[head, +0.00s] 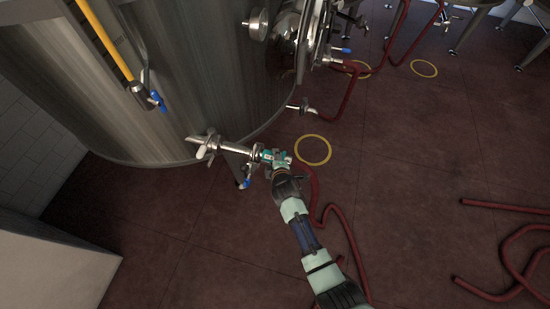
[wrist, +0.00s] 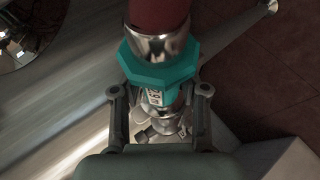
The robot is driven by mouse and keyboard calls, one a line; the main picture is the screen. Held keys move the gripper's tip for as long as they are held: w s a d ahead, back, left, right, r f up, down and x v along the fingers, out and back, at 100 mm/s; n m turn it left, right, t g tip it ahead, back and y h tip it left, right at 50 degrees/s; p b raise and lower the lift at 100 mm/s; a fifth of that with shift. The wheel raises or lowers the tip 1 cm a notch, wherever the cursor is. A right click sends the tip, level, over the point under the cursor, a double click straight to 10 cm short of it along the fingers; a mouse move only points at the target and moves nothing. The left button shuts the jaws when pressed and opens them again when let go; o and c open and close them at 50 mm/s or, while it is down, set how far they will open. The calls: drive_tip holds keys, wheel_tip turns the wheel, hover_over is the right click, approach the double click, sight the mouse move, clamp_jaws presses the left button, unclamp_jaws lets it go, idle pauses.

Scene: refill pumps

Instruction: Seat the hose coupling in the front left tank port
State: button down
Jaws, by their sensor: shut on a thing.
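The hose coupling is a teal collar (head: 268,156) with a steel ferrule and a red hose (head: 313,195) behind it. My gripper (head: 277,165) is shut on it, low beside the big steel tank (head: 225,80). In the wrist view the teal collar (wrist: 160,72) lies between my two fingers (wrist: 160,98), with the hose (wrist: 158,14) at the top. The coupling is in line with a steel tank port (head: 236,148) with a valve, and its front end is at or against the port's mouth. My gripper partly hides the joint, so I cannot tell whether it is fully seated.
A blue-tipped valve handle (head: 245,183) hangs just below the port. Another outlet (head: 302,108) juts from the tank farther back. Yellow floor rings (head: 313,150) and loose red hoses (head: 500,207) lie to the right. A white block (head: 50,265) stands lower left.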

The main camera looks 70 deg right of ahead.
drive_tip(key=shift+s+a+f, duration=0.15)
drive_tip(key=shift+f, duration=0.4)
drive_tip(key=c, duration=1)
unclamp_jaws()
drive_tip(key=o, duration=0.5)
drive_tip(key=shift+w, duration=0.2)
drive_tip(key=v, duration=1.2)
drive_tip(key=shift+s, duration=0.1)
